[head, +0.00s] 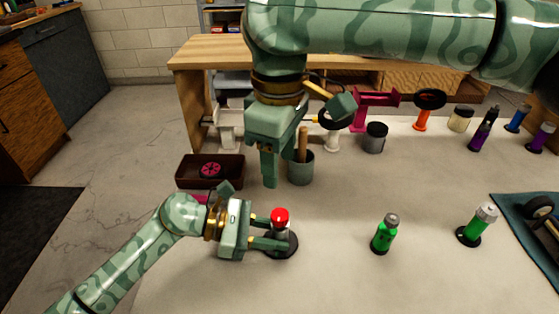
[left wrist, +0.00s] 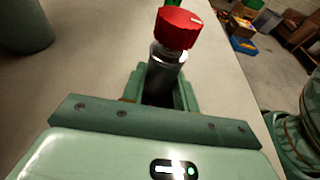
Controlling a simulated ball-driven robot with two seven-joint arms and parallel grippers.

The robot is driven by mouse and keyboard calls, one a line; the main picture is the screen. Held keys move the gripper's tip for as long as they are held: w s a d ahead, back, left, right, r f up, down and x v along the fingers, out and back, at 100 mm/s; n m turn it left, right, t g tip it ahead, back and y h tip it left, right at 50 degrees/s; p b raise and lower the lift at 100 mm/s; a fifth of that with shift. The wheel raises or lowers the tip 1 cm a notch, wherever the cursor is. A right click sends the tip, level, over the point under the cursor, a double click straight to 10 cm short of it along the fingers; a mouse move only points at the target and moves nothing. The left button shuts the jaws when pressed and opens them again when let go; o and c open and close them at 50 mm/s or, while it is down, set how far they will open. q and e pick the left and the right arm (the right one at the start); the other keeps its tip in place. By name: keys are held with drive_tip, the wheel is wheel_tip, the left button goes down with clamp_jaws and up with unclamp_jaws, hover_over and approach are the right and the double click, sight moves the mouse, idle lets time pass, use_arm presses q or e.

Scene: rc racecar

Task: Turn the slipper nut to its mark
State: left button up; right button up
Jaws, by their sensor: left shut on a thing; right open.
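A red-topped piece, which I take for the slipper nut (head: 280,215), stands upright on a grey post with a round dark base (head: 280,250). In the left wrist view the red nut (left wrist: 178,28) shows a short white mark near its upper right edge. My left gripper (head: 273,240) is shut around the grey post (left wrist: 166,68), just below the red top. Where the fingers touch is partly hidden. My right gripper (head: 272,178) hangs open and empty, pointing down, behind and above the red nut.
A grey-green cup (head: 301,172) with a wooden handle stands right beside my right gripper. A brown tray (head: 182,180) with a pink wheel is at left. Two green bottles (head: 384,236) (head: 474,232) stand at right, near a dark blue mat (head: 510,212). Several tools and jars line the back.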

use_arm(q)
drive_tip(key=o, duration=1)
drive_tip(key=v, duration=1.2)
